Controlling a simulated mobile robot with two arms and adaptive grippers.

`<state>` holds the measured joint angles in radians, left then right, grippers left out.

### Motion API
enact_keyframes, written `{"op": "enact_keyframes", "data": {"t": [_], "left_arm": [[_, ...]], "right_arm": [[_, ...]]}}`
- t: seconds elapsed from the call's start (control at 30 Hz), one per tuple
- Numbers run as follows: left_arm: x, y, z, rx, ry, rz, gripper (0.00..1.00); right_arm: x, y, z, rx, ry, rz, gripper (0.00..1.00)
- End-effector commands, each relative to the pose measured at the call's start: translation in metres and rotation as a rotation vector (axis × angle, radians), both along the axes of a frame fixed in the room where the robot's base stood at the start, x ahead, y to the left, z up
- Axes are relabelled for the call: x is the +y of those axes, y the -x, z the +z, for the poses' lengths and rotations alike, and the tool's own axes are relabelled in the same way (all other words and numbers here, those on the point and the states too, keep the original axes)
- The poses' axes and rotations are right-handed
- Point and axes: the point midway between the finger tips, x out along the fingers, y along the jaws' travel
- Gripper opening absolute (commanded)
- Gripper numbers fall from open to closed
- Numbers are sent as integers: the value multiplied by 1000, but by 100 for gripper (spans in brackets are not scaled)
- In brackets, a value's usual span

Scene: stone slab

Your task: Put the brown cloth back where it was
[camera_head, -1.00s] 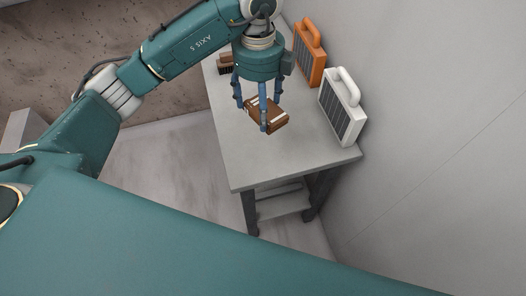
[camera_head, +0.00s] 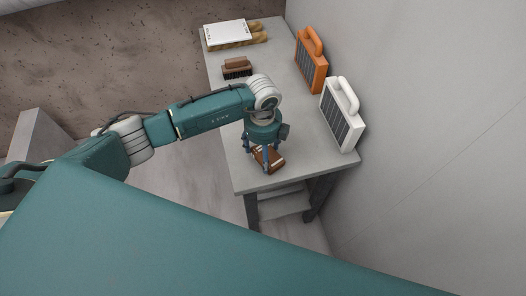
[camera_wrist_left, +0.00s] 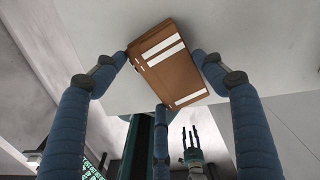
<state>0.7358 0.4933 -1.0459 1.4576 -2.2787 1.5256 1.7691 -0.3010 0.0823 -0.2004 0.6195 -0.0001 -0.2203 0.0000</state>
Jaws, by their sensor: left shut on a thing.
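The brown cloth (camera_head: 274,160) is a folded block with white stripes, over the near left part of the grey table (camera_head: 312,158). My left gripper (camera_head: 266,165) points down and is shut on it. The cloth also shows in the left wrist view (camera_wrist_left: 168,72), tilted between the blue fingers (camera_wrist_left: 163,85). I cannot tell whether the cloth touches the tabletop. My right gripper (camera_wrist_left: 191,140) shows small in the background of the left wrist view, its thin fingers apart and empty.
A white lantern-like unit (camera_head: 343,112) and an orange one (camera_head: 311,62) stand along the wall side. A brown brush (camera_head: 237,68) lies farther back. A white sheet or book (camera_head: 226,31) rests on tan rolls at the far end. The table middle is clear.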

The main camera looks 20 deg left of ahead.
Motion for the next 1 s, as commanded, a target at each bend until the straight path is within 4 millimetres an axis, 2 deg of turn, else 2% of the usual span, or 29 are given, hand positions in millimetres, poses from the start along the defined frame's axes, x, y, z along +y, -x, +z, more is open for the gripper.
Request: {"op": "enact_keyframes", "data": {"t": [0.27, 0.3, 0.37, 0.4, 0.77, 0.87, 1.0], "left_arm": [[0, 0, -7, -2, -1, -2, 50], [0, 0, -7, -1, 0, -2, 74], [0, 0, -7, -1, -1, -2, 86], [0, 0, -7, -1, -1, -1, 89], [0, -1, -3, -2, 0, -1, 89], [0, -2, 8, -4, 1, -1, 89], [0, -2, 35, -7, 1, -2, 89]], "right_arm": [[0, 0, 1, -1, 0, -1, 40], [0, 0, 1, -1, 0, -1, 40], [0, -1, 1, -1, 0, -1, 40], [0, -1, 1, -1, 0, -1, 40], [3, -1, -1, -1, -4, -2, 40], [4, -1, -5, -2, -5, -3, 40], [4, -1, -15, -2, -5, -3, 40]]}}
